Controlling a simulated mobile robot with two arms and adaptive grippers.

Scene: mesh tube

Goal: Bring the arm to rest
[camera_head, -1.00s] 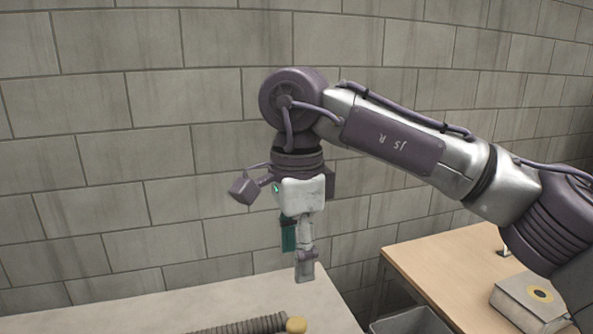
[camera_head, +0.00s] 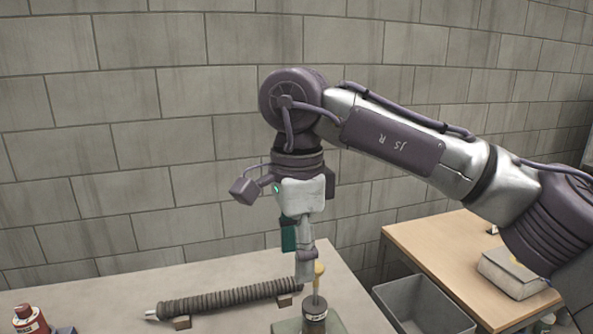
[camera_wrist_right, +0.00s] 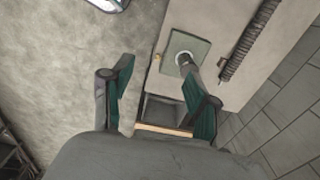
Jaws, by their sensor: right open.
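A dark ribbed tube (camera_head: 230,299) lies on small blocks on the table. In the head view, the fingertips overlap the area beside a yellow-knobbed rod on a dark cylinder (camera_head: 315,312); I see no grip on it. My left gripper is not in view.
The cylinder stands on a square greenish plate (camera_wrist_right: 199,48). A red bottle (camera_head: 30,320) is at the lower left. A grey bin (camera_head: 425,310) sits between the pale table and a wooden table (camera_head: 440,250) bearing a box (camera_head: 515,275). A block wall (camera_head: 150,110) stands behind.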

